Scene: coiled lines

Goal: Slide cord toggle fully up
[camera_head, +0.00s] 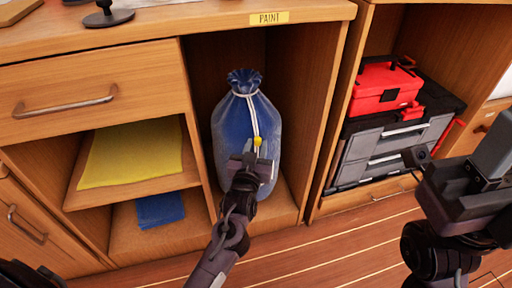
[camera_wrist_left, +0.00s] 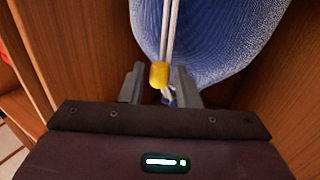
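A blue drawstring bag (camera_head: 236,125) stands upright in the open cubby under the PAINT label, its neck gathered. A white cord (camera_head: 253,110) hangs from the neck down its front. A yellow cord toggle (camera_head: 257,141) sits low on the cord. My left gripper (camera_head: 250,160) is in front of the bag. In the left wrist view the toggle (camera_wrist_left: 159,75) lies between the two open fingers, with a gap visible on each side; the doubled cord (camera_wrist_left: 170,30) runs up from it. My right gripper (camera_head: 440,178) is at the right, away from the bag; its fingers are unclear.
Cubby walls stand close on both sides of the bag. Left are a drawer (camera_head: 95,90), a yellow cloth (camera_head: 132,152) and a blue cloth (camera_head: 160,209) on shelves. Right, a red toolbox (camera_head: 385,88) sits on a grey-black case (camera_head: 395,140). The floor in front is clear.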

